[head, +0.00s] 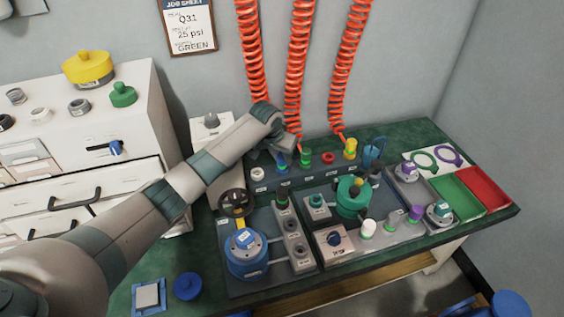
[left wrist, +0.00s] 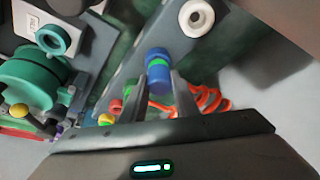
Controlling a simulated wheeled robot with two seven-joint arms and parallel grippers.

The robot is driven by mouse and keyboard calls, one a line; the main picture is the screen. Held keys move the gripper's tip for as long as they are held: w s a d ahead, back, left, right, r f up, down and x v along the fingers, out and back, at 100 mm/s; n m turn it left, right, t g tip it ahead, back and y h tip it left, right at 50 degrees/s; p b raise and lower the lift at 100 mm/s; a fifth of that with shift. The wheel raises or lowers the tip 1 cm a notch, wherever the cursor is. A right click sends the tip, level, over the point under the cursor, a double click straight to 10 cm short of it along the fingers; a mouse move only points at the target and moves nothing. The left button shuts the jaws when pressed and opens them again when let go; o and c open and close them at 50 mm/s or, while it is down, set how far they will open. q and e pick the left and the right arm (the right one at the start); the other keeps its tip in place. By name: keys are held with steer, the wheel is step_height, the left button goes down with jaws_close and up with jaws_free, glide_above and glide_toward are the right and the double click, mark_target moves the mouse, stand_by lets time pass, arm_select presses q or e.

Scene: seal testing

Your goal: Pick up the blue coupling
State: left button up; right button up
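I see a gap between fingers and coupling, but cannot tell contact for sure. My right gripper is not in view.
A white ring (head: 257,174) sits left of the coupling. Green (head: 305,158), red (head: 328,158) and yellow (head: 350,148) fittings stand to the right. Orange coiled hoses (head: 298,70) hang behind. A green tank (head: 352,197) stands in front.

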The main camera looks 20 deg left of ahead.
arm_select(q)
steer(key=shift+c, duration=1.4)
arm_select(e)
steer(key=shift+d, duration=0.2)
arm_select(q)
steer(key=shift+r, duration=0.1)
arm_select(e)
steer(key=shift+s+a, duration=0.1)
